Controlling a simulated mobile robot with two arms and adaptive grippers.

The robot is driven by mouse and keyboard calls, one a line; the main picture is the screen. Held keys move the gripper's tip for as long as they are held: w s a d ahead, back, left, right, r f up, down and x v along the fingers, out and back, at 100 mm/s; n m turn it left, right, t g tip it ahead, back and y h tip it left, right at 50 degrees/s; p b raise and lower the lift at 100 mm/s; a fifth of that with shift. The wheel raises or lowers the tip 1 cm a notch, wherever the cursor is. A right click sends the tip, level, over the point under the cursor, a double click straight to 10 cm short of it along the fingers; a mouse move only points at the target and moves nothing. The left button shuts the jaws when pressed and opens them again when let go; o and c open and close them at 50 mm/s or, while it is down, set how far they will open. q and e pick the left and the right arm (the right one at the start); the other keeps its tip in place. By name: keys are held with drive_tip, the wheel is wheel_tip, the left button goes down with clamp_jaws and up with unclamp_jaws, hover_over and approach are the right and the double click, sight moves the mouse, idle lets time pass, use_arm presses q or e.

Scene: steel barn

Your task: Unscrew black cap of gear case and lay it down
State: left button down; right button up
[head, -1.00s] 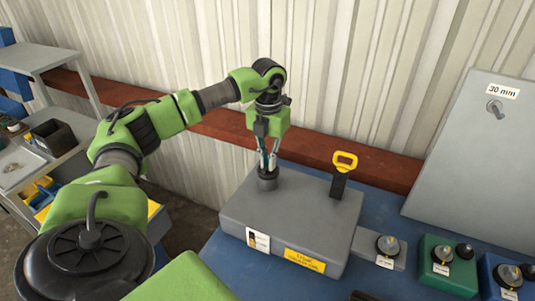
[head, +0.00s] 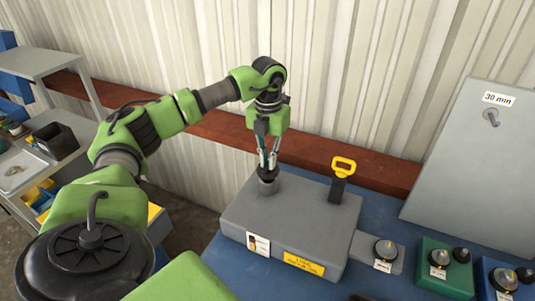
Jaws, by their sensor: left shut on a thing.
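The gear case (head: 312,213) is a grey box on the blue bench top, with a white label and a yellow label on its front. The dark cap (head: 268,186) stands upright at the back left of its top. My left gripper (head: 268,168) points straight down from above and is shut on the cap. The fingers hide part of the cap's upper end. I cannot tell whether any gap shows under the cap. My right gripper is out of view.
A yellow-handled dipstick (head: 343,166) rises from a black tube at the case's back right. Grey (head: 384,250), green (head: 446,265) and blue boxes with knobs stand right of the case. Blue bench top (head: 235,262) shows bare in front.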

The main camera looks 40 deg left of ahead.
use_arm(q)
drive_tip(key=shift+r, duration=0.4)
wheel_tip(320, 180, up, 5)
drive_tip(key=p, duration=0.4)
